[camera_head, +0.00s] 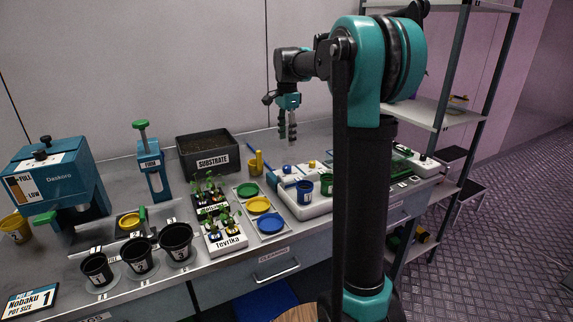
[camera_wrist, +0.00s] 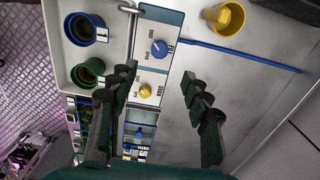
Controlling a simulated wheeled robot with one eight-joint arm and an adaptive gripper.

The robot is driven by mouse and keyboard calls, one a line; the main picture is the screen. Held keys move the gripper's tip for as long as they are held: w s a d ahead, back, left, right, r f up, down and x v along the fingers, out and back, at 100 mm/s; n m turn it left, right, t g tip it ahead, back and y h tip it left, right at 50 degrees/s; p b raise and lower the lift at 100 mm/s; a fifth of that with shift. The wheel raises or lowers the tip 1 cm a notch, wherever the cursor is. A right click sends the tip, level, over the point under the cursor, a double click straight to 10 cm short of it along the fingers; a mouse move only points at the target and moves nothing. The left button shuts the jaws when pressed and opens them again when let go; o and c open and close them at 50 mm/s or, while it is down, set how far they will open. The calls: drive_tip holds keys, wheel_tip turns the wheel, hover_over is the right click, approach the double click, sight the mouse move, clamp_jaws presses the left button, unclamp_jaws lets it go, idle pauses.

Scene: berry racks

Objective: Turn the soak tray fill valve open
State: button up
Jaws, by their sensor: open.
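The soak tray (camera_wrist: 63,55) is white and holds two pots at the upper left of the wrist view; in the head view it stands mid-bench (camera_head: 305,209). Its panel carries a blue knob marked FILL (camera_wrist: 159,49), the fill valve, and a yellow knob (camera_wrist: 145,90) below it. The small lettering around the blue knob is too blurred to read its setting surely. In the head view my gripper (camera_head: 287,138) hangs pointing down above the bench, apart from the knobs.
A blue pot (camera_wrist: 85,28) and a green pot (camera_wrist: 88,72) stand in the tray. The substrate bin (camera_head: 208,152) stands left of my gripper. Bare bench lies behind the tray.

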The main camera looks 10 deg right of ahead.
sight(287, 167)
wheel_tip(287, 167, down, 11)
drive_tip(key=shift+f, duration=0.15)
idle(0.4)
clamp_jaws()
